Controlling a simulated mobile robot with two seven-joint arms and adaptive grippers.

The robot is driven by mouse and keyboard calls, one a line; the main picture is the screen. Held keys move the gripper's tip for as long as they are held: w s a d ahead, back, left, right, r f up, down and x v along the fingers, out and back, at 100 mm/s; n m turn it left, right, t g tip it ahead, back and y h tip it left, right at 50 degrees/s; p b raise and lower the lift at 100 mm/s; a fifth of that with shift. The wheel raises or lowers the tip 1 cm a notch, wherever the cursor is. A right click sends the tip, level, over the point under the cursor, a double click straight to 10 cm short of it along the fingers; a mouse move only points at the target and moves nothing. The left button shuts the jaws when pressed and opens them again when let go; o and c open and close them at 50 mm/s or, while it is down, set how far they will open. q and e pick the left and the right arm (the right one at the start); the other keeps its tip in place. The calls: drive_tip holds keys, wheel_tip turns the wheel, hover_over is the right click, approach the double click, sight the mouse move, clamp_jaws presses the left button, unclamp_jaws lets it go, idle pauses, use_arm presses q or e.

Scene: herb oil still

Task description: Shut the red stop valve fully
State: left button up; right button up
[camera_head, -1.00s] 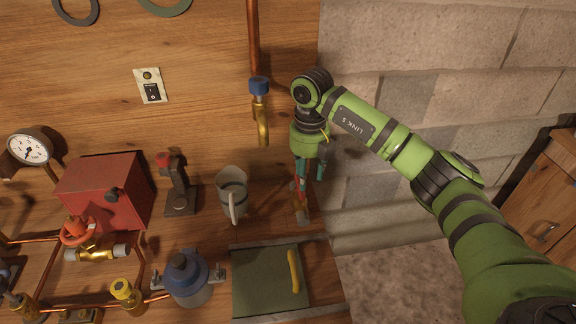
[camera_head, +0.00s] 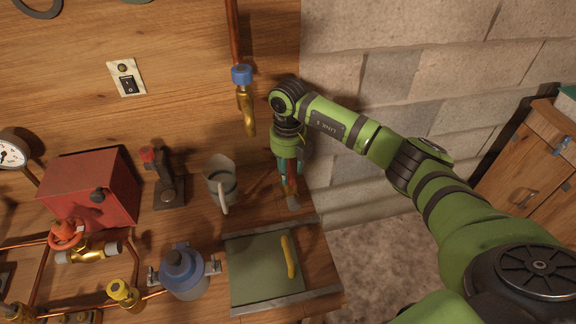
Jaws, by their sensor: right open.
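The red stop valve has a red handwheel (camera_head: 67,234) on a brass body (camera_head: 95,252), at the lower left on a copper pipe. The wheel's exact turn cannot be read. My right gripper (camera_head: 290,182) is far to the right of the valve, beyond the grey mug, pointing down at the bench's right side. It is open, with its teal fingers around or just above a slim reddish tool with a grey end (camera_head: 293,203). Whether they touch it cannot be told. My left gripper is not in view.
A red box (camera_head: 90,190) stands behind the valve. A black lever stand (camera_head: 165,180), a grey mug (camera_head: 219,182) and a blue-topped pot (camera_head: 183,272) stand between valve and gripper. A green mat (camera_head: 260,283) bears a yellow strip (camera_head: 289,257). A smaller yellow valve (camera_head: 122,291) is near the front.

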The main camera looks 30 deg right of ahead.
clamp_jaws()
drive_tip(key=m, duration=0.5)
drive_tip(key=shift+w+a, duration=0.2)
drive_tip(key=m, duration=0.4)
drive_tip(key=shift+w+a+r+m, duration=0.1)
drive_tip(key=shift+w+m, duration=0.15)
drive_tip(key=shift+m, duration=0.05)
drive_tip(key=m, duration=0.4)
drive_tip(key=shift+w, duration=0.25)
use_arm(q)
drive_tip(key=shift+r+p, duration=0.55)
use_arm(e)
drive_tip(key=shift+w+m, duration=0.15)
drive_tip(key=shift+m, duration=1.05)
drive_tip(key=shift+w+m, duration=0.1)
drive_tip(key=shift+m, duration=1.1)
drive_tip(key=shift+d, duration=0.2)
